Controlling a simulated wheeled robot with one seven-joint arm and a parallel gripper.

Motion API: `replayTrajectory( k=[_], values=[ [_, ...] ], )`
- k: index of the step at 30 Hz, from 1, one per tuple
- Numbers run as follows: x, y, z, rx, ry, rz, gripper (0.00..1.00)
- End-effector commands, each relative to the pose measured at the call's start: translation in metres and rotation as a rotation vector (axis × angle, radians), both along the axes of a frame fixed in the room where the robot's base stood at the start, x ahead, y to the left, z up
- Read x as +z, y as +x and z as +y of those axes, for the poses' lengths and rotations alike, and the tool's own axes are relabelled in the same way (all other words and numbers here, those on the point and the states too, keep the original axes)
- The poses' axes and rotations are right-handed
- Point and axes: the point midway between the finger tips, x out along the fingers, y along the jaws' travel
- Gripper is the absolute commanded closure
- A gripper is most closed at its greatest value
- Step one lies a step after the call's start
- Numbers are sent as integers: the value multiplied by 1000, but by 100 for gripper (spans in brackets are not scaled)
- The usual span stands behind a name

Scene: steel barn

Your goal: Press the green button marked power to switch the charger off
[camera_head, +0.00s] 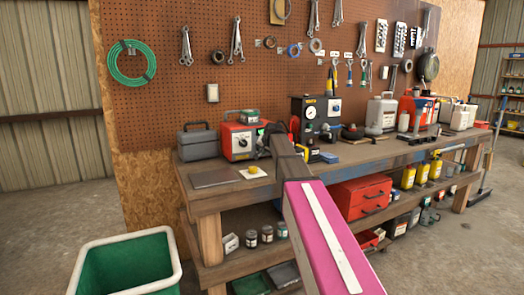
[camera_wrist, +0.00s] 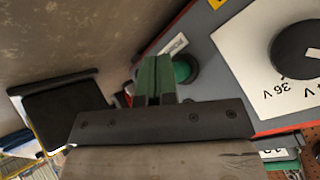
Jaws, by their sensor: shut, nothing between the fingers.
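The charger (camera_head: 236,143) is a red and grey box on the workbench, with a dial on its front. In the wrist view its grey front panel (camera_wrist: 208,52) fills the upper right, with a black voltage dial (camera_wrist: 303,50) on a white plate. The round green button (camera_wrist: 187,68) sits in a dark ring beside a small white label (camera_wrist: 173,45), whose text I cannot read. My gripper (camera_wrist: 154,68) is shut and empty, its green fingertips just left of the button and partly overlapping it in view. I cannot tell whether they touch it. In the head view my arm hides the fingertips.
A grey toolbox (camera_head: 198,143) stands left of the charger, and a black gauge unit (camera_head: 316,118) stands to its right. A flat dark plate (camera_head: 215,178) and a yellow knob (camera_head: 253,169) on a white card lie in front. Pegboard (camera_head: 200,90) rises behind.

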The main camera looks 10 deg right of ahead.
Motion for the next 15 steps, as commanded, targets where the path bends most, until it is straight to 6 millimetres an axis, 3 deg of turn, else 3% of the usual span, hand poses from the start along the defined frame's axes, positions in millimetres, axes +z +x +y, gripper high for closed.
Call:
replayTrajectory(
  k=[15],
  values=[
    [0,5,2,0,0,0,100]
  ],
)
